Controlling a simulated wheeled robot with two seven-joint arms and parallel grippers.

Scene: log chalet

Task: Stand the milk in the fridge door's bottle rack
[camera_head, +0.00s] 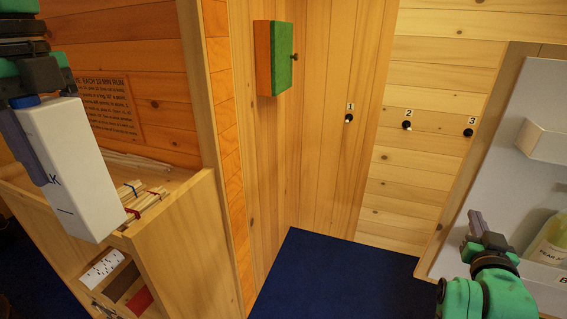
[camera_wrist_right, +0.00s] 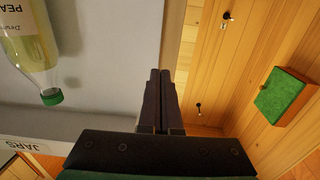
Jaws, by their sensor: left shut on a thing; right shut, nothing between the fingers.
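The milk (camera_head: 80,168) is a tall white carton with a blue cap at the left of the head view. My left gripper (camera_head: 37,145) is shut on the milk and holds it up, slightly tilted, in front of a wooden shelf unit. The open fridge door (camera_head: 497,168) is at the right edge, with its white inner side showing. A bottle rack (camera_head: 544,272) low on the door holds a pale yellow bottle (camera_head: 552,240), also in the right wrist view (camera_wrist_right: 32,45). My right gripper (camera_head: 475,224) is shut and empty by the door's edge.
A wooden shelf unit (camera_head: 178,245) with bundled sticks stands at the left. A green-fronted wall box (camera_head: 281,58) and numbered hooks (camera_head: 407,125) are on the back wall. Blue floor (camera_head: 325,275) is clear in the middle.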

